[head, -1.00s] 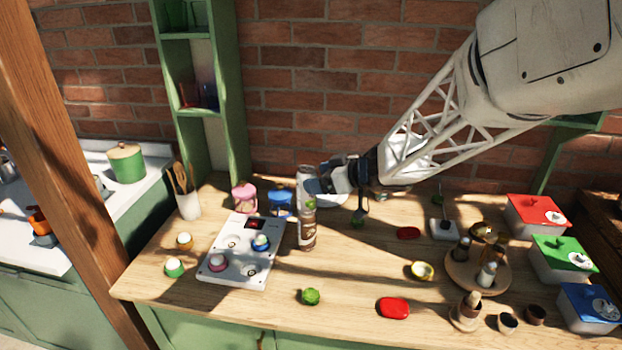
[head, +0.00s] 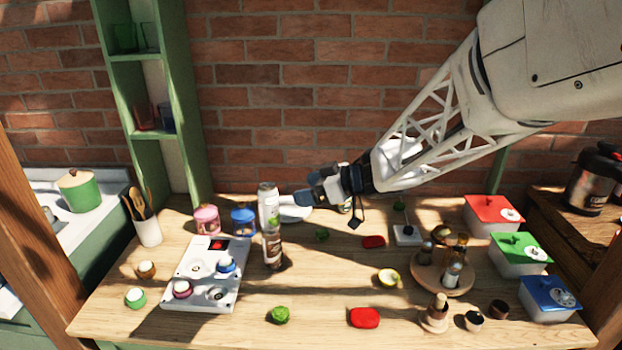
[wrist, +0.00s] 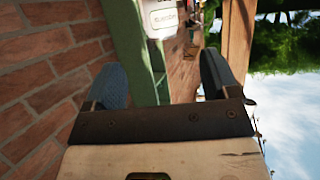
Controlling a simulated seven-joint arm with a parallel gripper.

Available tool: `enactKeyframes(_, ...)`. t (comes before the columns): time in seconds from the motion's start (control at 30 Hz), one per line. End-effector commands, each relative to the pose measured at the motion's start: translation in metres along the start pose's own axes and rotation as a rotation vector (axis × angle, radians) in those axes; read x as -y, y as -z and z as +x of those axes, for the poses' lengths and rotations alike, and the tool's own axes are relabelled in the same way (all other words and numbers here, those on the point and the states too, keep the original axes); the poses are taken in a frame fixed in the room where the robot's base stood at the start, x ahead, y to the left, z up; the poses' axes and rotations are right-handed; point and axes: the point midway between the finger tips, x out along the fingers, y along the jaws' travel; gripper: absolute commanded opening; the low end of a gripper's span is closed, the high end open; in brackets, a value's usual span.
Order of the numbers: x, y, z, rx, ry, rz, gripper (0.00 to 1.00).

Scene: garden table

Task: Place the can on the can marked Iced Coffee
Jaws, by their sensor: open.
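A silver and green can (head: 268,206) stands upright on top of a brown can (head: 273,248), which stands on the wooden table; the two look lined up. The lettering on the brown can is too small to read in the head view. My gripper (head: 307,188) is open and empty, just right of the upper can with a gap between them.
A white panel (head: 207,275) with knobs lies left of the stack. Pink (head: 207,220) and blue (head: 243,221) jars stand behind it. Red, green and blue lidded boxes (head: 492,215) line the right side. A round wooden tray (head: 425,276) holds several small bottles.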

Motion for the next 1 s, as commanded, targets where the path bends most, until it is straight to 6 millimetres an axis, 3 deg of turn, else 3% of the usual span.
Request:
enactKeyframes(0.67,-0.002,0.002,-0.003,-0.002,-0.027,-0.002,0.81)
enactKeyframes(0.87,-0.013,0.011,-0.019,-0.002,-0.175,-0.016,0.81)
enactKeyframes(1.0,-0.025,0.019,-0.045,0.012,-0.360,-0.015,0.81)
